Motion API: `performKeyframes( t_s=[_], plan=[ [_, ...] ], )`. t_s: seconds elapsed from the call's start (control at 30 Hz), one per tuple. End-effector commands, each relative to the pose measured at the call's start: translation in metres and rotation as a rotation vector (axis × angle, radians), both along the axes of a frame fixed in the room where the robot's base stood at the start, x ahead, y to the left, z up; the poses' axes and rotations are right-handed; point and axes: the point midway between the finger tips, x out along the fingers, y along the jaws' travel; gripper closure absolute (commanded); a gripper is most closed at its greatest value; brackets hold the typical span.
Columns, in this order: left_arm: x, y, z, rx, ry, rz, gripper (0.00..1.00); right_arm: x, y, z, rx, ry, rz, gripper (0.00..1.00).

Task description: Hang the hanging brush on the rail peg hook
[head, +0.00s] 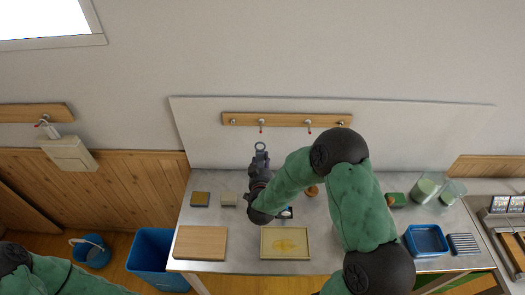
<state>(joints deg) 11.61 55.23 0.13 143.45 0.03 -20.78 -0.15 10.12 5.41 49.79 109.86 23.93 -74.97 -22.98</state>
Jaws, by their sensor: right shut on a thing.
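The hanging brush shows mainly as a grey ring (260,147) at its top end, upright in front of the pale wall panel. My right gripper (260,163) is shut on the brush just below this ring. The rest of the brush is hidden by the gripper and my green right arm. The wooden rail (285,119) is on the wall above, with small red-tipped peg hooks (262,126) and (309,126) on it. In the picture the ring is just below the left red-tipped hook and apart from it. My left gripper is out of view; only its arm shows at bottom left.
The wall between rail and counter is clear.

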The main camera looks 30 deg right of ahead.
Motion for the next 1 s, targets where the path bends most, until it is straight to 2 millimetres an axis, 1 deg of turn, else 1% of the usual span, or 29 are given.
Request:
performKeyframes(
  t_s=[0.3, 0.5, 1.0],
  plan=[
    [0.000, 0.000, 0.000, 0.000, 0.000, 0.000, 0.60, 0.000, 0.000, 0.000, 0.000, 0.000, 0.000, 0.89],
    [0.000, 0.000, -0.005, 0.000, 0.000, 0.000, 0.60, 0.000, -0.001, 0.000, -0.001, -0.002, -0.001, 0.89],
    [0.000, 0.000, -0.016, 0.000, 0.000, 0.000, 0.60, 0.025, -0.016, -0.002, 0.000, -0.002, -0.001, 0.89]
  ],
)
